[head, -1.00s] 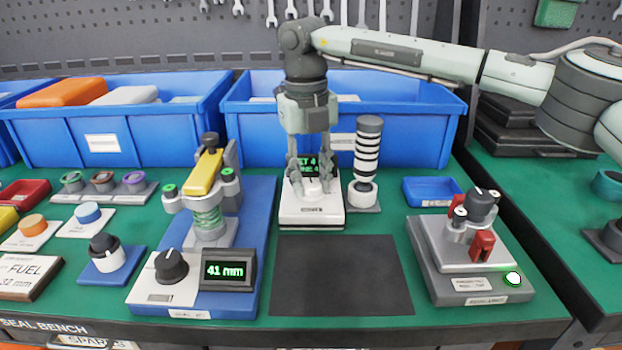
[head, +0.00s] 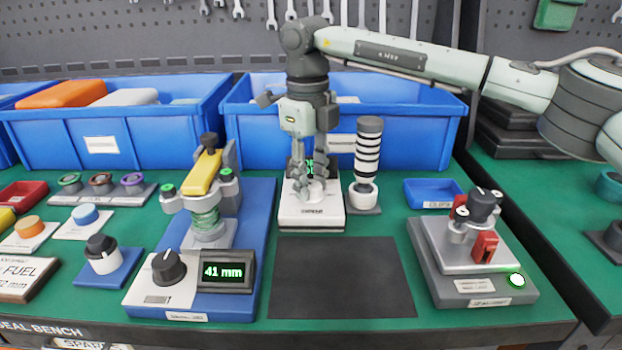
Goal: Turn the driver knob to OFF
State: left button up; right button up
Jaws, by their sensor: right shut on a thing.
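My right gripper (head: 312,186) points straight down over the white driver unit (head: 312,219) at the middle back of the bench. Its fingers are shut on the pale driver knob (head: 315,190) on top of that unit. The fingers hide most of the knob, so its pointer and the OFF mark cannot be read. The unit's small green display (head: 308,168) stands behind the fingers and is mostly covered. My left gripper is not in view.
A black-and-white striped cylinder (head: 368,150) stands close to the right of the gripper. A blue bin (head: 400,125) is behind it. Left is a fixture with a black knob (head: 169,267) and a 41 mm display (head: 223,271). A dark mat (head: 343,280) lies clear in front.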

jog(key=o, duration=1.2)
jog(key=shift+c, duration=0.2)
notch_tip(320, 180, up, 12)
jog(key=shift+s+a, duration=0.2)
